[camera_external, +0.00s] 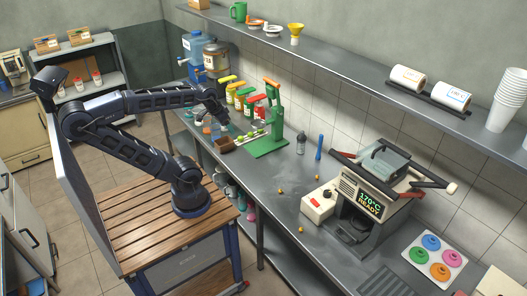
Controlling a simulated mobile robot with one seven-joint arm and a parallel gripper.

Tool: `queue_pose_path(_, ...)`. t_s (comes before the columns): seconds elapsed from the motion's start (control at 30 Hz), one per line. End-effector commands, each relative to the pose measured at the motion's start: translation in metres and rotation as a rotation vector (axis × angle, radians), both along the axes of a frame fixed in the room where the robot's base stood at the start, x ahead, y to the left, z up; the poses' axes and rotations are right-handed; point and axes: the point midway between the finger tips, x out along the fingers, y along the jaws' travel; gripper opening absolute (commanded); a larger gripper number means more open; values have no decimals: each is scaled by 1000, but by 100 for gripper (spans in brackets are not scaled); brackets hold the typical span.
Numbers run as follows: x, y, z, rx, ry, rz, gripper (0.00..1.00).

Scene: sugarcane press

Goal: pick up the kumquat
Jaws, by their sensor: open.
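I cannot single out the kumquat for sure at this size. Small golden-orange pieces lie apart on the steel counter: one piece (281,190) near the front edge, another piece (317,177) by the white box, and a third piece (301,229) nearer the camera. Small green round items (250,135) sit beside the green press (268,143). My gripper (222,120) is open over the far left part of the counter, close to the brown box and small jars. It is well away from the golden pieces. Whether anything lies between its fingers is too small to tell.
The brown box (226,145) stands near the counter's front edge. Colourful dispensers (245,97) line the wall behind. A grey bottle (301,144), a blue stick (319,147), a white box (317,206) and a heated press machine (371,190) stand to the right. The middle counter is mostly clear.

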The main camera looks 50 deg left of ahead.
Motion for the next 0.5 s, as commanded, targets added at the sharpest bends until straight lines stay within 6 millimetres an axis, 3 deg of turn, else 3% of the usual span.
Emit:
queue_pose_path(0.03, 0, 0, 0, 0, 0, 0, 61)
queue_pose_path(0.1, 0, 0, 0, 0, 0, 0, 48)
queue_pose_path(0.13, 0, 0, 0, 0, 0, 0, 46)
queue_pose_path(0.5, 5, -2, -3, -22, 15, 7, 46)
